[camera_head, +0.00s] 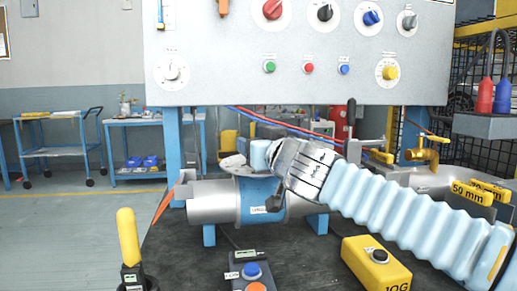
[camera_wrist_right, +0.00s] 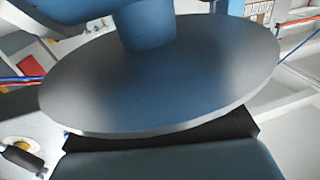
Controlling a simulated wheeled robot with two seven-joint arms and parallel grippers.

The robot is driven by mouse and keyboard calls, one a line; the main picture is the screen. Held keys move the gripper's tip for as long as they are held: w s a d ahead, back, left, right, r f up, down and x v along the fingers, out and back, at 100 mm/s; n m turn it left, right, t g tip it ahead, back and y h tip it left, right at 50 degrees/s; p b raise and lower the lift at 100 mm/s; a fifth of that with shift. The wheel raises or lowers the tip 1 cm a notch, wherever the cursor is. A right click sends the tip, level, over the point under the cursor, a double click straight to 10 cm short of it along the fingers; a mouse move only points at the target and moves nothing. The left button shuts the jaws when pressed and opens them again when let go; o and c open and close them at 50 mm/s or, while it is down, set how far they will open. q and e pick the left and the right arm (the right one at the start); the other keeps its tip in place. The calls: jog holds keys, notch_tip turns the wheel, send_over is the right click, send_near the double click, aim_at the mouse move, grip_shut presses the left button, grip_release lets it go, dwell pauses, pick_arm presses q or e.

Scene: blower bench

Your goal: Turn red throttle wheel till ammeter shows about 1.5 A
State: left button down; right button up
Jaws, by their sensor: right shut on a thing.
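My right gripper (camera_head: 264,180) comes in from the right in the head view and reaches the silver blower (camera_head: 218,200) with its blue band. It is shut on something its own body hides. A pale disc (camera_head: 234,161) shows just left of the gripper. The right wrist view is filled by a broad dark grey disc (camera_wrist_right: 160,85) under a blue stem (camera_wrist_right: 147,25); I cannot tell how it joins the blower. A red knob (camera_head: 272,10) sits on the upright panel, apart from the gripper. I cannot make out a red throttle wheel or ammeter reading. My left gripper is not in view.
The grey panel (camera_head: 300,90) stands above the bench with several knobs and buttons. A yellow box (camera_head: 376,263), a button box (camera_head: 250,272) and a yellow-handled lever (camera_head: 128,240) stand on the dark bench. A brass valve (camera_head: 428,152) is at the right. Carts (camera_head: 60,150) stand behind.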

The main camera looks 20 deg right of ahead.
jog(key=shift+n+y+p, duration=0.5)
jog(key=shift+n+y, duration=0.1)
jog(key=shift+y, duration=0.4)
jog(key=o, duration=1)
jog(key=shift+c, duration=0.2)
jog(key=s, duration=1.3)
jog(key=shift+s+d+b, duration=0.3)
jog(key=shift+s+d, duration=0.1)
jog(key=shift+d, duration=0.05)
